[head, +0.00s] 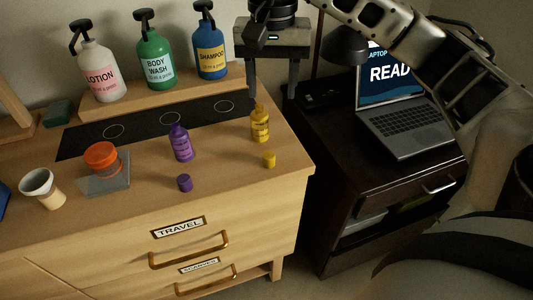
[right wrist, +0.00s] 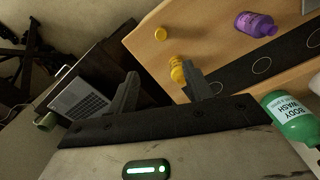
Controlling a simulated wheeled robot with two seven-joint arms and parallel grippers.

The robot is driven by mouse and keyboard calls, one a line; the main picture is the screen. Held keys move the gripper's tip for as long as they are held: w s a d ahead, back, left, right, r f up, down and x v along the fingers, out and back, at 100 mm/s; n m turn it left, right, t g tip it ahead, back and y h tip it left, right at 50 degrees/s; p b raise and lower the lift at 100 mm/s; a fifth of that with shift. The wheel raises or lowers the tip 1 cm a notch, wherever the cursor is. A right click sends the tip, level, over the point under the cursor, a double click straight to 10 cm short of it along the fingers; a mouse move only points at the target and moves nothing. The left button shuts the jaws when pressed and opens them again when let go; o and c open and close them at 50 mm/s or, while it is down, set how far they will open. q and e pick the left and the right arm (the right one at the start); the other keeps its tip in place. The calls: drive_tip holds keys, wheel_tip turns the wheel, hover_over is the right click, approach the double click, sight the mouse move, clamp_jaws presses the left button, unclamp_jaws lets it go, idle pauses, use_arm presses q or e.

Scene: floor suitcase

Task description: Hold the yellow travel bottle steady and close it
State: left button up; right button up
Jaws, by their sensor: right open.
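The yellow travel bottle (head: 260,124) stands upright on the right part of the wooden dresser top. A small yellow cap (head: 269,160) lies apart on the wood in front of it. In the right wrist view the bottle (right wrist: 177,70) shows close to one finger and partly behind it; the cap (right wrist: 160,33) lies farther off. My right gripper (head: 270,90) is open and empty, its fingers pointing down, above and behind the bottle. It also shows in the right wrist view (right wrist: 161,78). Whether a finger touches the bottle I cannot tell. My left gripper is out of view.
A purple bottle (head: 181,143) and a purple cap (head: 184,183) are to the left. Lotion (head: 100,70), body wash (head: 155,55) and shampoo (head: 210,45) pump bottles stand on a back ledge. A laptop (head: 405,115) sits right.

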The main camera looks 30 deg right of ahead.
hover_over(269, 155)
drive_tip(key=f, duration=1)
drive_tip(key=shift+w+d+f, duration=0.2)
drive_tip(key=shift+d+f, duration=0.05)
drive_tip(key=shift+f, duration=0.15)
drive_tip(key=f, duration=0.4)
drive_tip(key=shift+s+a+p, duration=0.2)
drive_tip(key=shift+a+p, duration=0.05)
drive_tip(key=shift+p, duration=0.15)
drive_tip(key=shift+f, duration=0.6)
drive_tip(key=shift+c, duration=0.2)
drive_tip(key=c, duration=1)
